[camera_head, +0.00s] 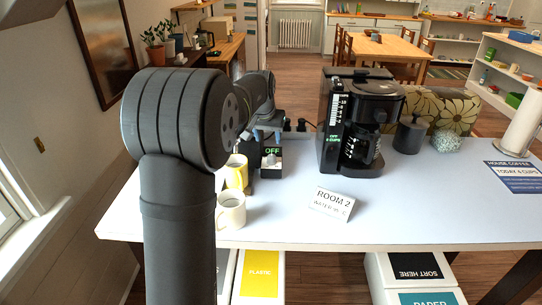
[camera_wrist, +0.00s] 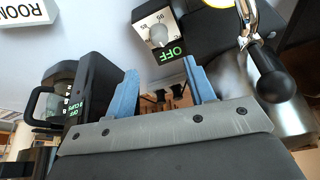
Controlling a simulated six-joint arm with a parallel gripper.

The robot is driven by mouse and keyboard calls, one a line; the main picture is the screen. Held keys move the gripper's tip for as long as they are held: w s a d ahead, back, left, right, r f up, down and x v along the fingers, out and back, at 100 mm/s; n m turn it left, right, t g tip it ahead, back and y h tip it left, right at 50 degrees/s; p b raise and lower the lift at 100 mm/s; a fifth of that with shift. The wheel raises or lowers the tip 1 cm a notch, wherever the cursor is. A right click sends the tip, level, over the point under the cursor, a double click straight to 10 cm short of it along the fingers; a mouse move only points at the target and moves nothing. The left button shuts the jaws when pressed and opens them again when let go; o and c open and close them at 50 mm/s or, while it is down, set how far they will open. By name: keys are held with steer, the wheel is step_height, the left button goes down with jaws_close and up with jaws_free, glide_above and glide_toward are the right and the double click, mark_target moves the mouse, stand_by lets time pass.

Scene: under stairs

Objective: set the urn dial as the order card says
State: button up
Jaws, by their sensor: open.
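The dial (camera_wrist: 159,36) is a pale round knob on a small box with numbers around it. A green OFF display (camera_wrist: 172,53) sits beside it; the same display (camera_head: 271,151) shows in the head view, partly beside my arm. The order card (camera_head: 331,203) stands on the table and reads ROOM 2, WATER and a temperature in C too small to read surely. Part of the card (camera_wrist: 24,12) shows upside down in the wrist view. My gripper (camera_wrist: 163,88) is open, its blue fingers apart with nothing between them. In the head view my gripper (camera_head: 266,131) is behind the dial box, apart from the knob.
A black coffee maker (camera_head: 344,145) stands right of the dial. A yellow mug (camera_head: 236,172) and a cream mug (camera_head: 231,210) stand beside my arm. A HOUSE COFFEE sheet (camera_head: 516,177) lies right. The table's front middle is clear.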

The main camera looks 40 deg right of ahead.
mark_target(271, 156)
steer(key=x, duration=1.1)
steer(key=shift+d+f, duration=0.1)
steer(key=c, duration=1)
steer(key=shift+o, duration=0.2)
steer(key=shift+w+m+g+h, duration=0.1)
steer(key=shift+m+g+h, duration=0.25)
steer(key=shift+m, duration=0.85)
steer(key=shift+w+m+g+h, duration=0.15)
steer(key=shift+m+g, duration=0.3)
steer(key=shift+m, duration=0.75)
steer(key=shift+s, duration=0.1)
steer(key=o, duration=1)
steer(key=shift+c, duration=0.2)
